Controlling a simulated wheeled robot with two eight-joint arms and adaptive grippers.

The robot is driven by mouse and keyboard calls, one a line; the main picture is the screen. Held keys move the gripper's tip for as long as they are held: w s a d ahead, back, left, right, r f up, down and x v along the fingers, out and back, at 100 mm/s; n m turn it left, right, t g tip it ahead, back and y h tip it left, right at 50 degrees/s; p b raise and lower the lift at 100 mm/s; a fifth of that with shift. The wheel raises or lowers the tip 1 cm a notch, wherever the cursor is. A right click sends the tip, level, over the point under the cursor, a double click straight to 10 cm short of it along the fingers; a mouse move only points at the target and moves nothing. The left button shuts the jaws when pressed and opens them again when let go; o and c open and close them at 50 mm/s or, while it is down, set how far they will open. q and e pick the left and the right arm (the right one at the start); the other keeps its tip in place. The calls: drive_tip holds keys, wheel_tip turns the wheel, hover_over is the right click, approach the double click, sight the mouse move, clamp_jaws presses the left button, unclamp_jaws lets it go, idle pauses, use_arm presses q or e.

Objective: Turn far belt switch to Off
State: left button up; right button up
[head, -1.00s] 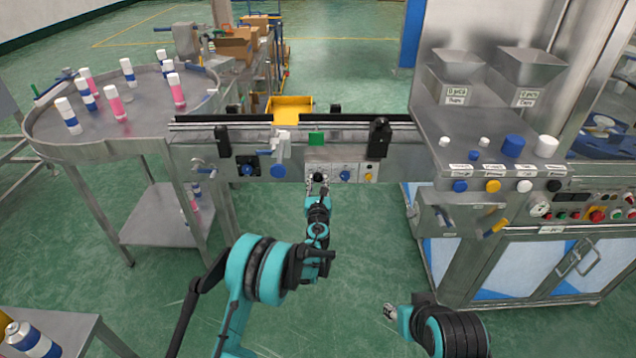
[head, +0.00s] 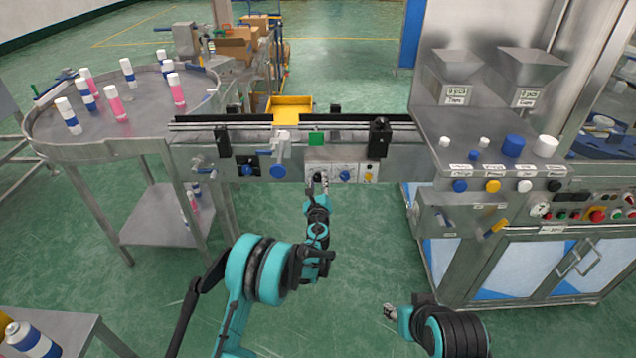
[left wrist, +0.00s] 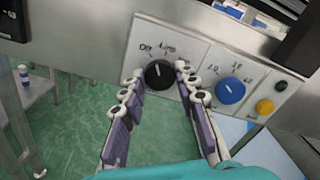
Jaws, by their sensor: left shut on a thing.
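The far belt switch is a black round knob on a pale panel, between the fingertips of my left gripper (left wrist: 160,72). In the left wrist view the black knob (left wrist: 158,75) shows under handwritten marks, one at its upper left seeming to read Off. A small light mark is on the knob, but its exact pointing is hard to tell. My left gripper (head: 320,178) is shut on the knob in the head view, reaching up from below at the belt's front. My right gripper (head: 390,312) is low at the bottom right, away from the panel; its jaws are too small to read.
A blue knob (left wrist: 230,91) and a yellow button (left wrist: 265,107) sit just right of the black knob. The conveyor (head: 225,121) runs above the panel.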

use_arm(q)
drive_tip(key=shift+n, duration=1.9)
drive_tip(key=o, duration=1.2)
drive_tip(key=shift+c, duration=0.2)
drive_tip(key=s, duration=1.2)
